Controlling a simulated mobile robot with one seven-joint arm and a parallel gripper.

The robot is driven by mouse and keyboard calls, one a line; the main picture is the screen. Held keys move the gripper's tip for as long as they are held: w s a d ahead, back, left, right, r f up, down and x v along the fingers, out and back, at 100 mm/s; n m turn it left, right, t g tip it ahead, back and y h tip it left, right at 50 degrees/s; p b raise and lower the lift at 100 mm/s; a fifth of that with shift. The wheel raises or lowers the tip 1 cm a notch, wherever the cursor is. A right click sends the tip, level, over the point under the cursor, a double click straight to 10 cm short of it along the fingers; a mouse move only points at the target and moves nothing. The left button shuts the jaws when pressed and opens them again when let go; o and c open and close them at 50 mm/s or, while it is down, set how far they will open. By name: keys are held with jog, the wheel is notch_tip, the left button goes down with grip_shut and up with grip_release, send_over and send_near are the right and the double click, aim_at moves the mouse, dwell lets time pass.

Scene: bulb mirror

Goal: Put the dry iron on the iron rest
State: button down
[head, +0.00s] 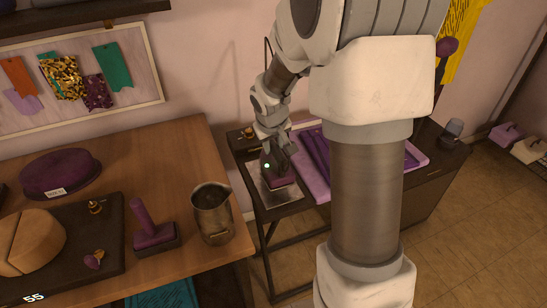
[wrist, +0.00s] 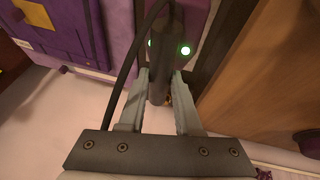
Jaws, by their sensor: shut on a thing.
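The dry iron (head: 280,179) is purple with a dark handle, and it is at the light metal iron rest (head: 272,203) on the small dark stand, right of the wooden table. I cannot tell whether its base touches the rest. My gripper (head: 272,148) reaches down over the iron. In the wrist view my gripper (wrist: 163,80) is shut on the iron's dark handle (wrist: 158,88), one finger on each side. Two green lights show beside the handle, and a black cord runs to its left. The iron's sole is hidden.
A purple padded board (head: 313,150) lies right of the rest. On the wooden table (head: 120,160) stand a metal pitcher (head: 211,212), a purple-handled block (head: 152,228) and a purple hat form (head: 60,174). My own arm hides much of the right side.

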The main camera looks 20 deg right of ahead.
aim_at(274, 163)
jog(key=shift+f+b, duration=0.4)
jog(key=shift+f, duration=1.5)
jog(key=shift+f, duration=0.1)
jog(key=c, duration=1)
grip_release()
jog(key=shift+f, duration=0.15)
jog(key=shift+c, duration=0.2)
jog(key=o, duration=0.4)
jog(key=shift+o, duration=0.2)
jog(key=shift+r, duration=0.2)
